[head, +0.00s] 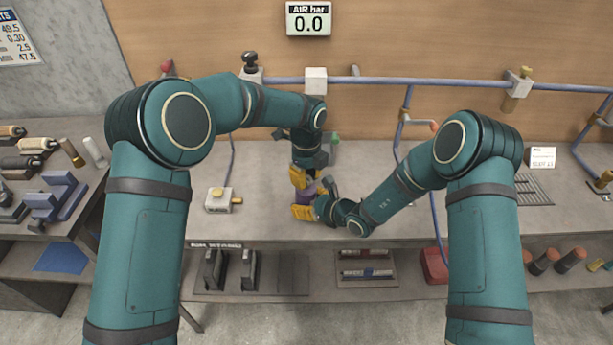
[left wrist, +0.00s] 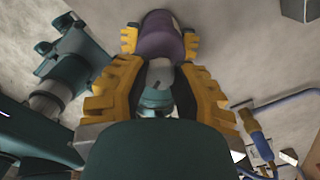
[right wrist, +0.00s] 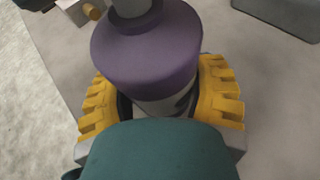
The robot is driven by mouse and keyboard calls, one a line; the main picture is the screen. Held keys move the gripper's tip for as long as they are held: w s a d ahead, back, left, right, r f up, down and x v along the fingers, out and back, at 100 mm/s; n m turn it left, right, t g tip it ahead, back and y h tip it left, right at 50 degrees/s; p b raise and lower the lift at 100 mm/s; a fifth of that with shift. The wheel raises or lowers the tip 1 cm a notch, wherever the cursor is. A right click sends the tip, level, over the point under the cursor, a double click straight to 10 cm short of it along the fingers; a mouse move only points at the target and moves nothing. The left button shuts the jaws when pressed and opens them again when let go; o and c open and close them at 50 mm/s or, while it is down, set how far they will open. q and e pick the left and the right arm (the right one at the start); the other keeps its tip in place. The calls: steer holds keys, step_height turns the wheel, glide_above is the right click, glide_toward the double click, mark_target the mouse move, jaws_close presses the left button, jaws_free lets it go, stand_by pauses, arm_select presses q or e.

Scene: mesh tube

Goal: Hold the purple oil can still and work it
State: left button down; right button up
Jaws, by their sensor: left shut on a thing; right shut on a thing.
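The purple oil can (head: 311,190) stands near the front of the bench, mostly hidden by my grippers in the head view. My right gripper (head: 315,203) is shut around its body from the side. The right wrist view shows the purple shoulder (right wrist: 145,55) and grey neck above the fingers (right wrist: 160,95). My left gripper (head: 303,178) comes down from above and is shut on the can's grey top part (left wrist: 160,72). In the left wrist view, the purple body (left wrist: 160,38) shows beyond my left fingertips, between the right gripper's yellow fingers. The can's base is hidden.
A grey block with a yellow knob (head: 219,200) sits left of the can. Blue pipes (head: 398,87) run along the back wall, with drops to the bench. An air display (head: 309,19) reads 0.0. The bench front edge (head: 275,239) is close, with a lower shelf below.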

arm_select(q)
steer(key=n, duration=1.1)
steer(key=shift+n, duration=2.1)
steer(key=c, duration=0.7)
jaws_free()
steer(key=shift+t, duration=0.3)
